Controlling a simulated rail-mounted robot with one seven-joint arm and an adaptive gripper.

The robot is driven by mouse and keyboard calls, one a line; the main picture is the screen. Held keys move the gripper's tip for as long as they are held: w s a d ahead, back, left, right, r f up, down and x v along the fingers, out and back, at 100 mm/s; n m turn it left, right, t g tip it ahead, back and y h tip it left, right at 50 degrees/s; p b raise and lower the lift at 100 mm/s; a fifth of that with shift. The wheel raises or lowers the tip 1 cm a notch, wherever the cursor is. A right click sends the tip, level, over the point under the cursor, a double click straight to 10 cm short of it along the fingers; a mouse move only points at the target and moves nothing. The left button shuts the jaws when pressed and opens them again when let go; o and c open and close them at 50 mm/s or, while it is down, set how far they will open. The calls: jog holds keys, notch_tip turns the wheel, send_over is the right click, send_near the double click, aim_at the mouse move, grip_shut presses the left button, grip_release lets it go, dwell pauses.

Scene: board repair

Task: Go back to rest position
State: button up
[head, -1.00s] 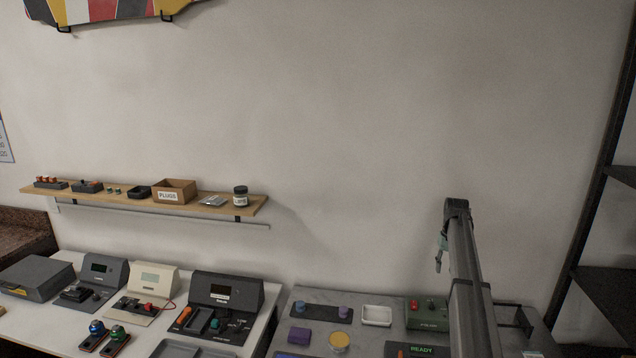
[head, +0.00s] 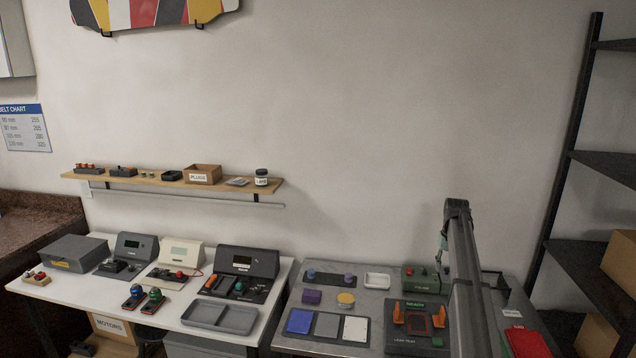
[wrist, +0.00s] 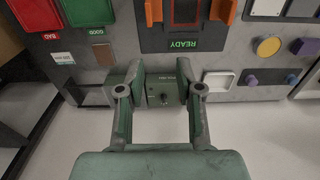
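My arm (head: 463,262) rises at the right of the head view, and my gripper (head: 442,246) hangs from its far end at the back of the grey bench. In the wrist view my gripper (wrist: 160,85) is open, with its two fingers apart and nothing held. A green box with a small knob (wrist: 164,92) shows between and beyond the fingers. The same green box (head: 420,284) shows in the head view, just left of my arm. I cannot tell the height of the fingers above it.
The grey bench (head: 285,343) carries a test fixture with orange clamps (head: 418,321), a white tray (head: 377,281), colored pads and a red tray (head: 527,343). A white table (head: 190,316) with several instruments stands left. A wall shelf (head: 130,179) is above; a black rack (head: 565,160) stands right.

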jog(key=s+a+f+g+b, duration=0.1)
jog(key=s+a+f, duration=0.4)
jog(key=s+f, duration=0.65)
jog(key=s+a+f+b, duration=0.2)
jog(key=s+a+f, duration=0.55)
jog(key=f, duration=0.65)
jog(key=s+a+f+g+b, duration=0.1)
jog(key=s+a+f, duration=0.3)
jog(key=s+f, duration=0.8)
jog(key=s+a+f+g+b, duration=0.1)
jog(key=s+f, duration=0.5)
jog(key=s, duration=0.7)
jog(key=s+a+f+n+g+b, duration=0.1)
jog(key=s+a+f, duration=0.4)
jog(key=s, duration=0.9)
jog(key=s+a+f+n+g+b, duration=0.1)
jog(key=s+a+f+g+b, duration=0.2)
jog(key=s, duration=1)
notch_tip(320, 180, down, 4)
jog(key=shift+s+a+r+b, duration=0.2)
jog(key=shift+s+a+b, duration=0.25)
jog(key=shift+a, duration=0.4)
jog(key=shift+w, duration=0.15)
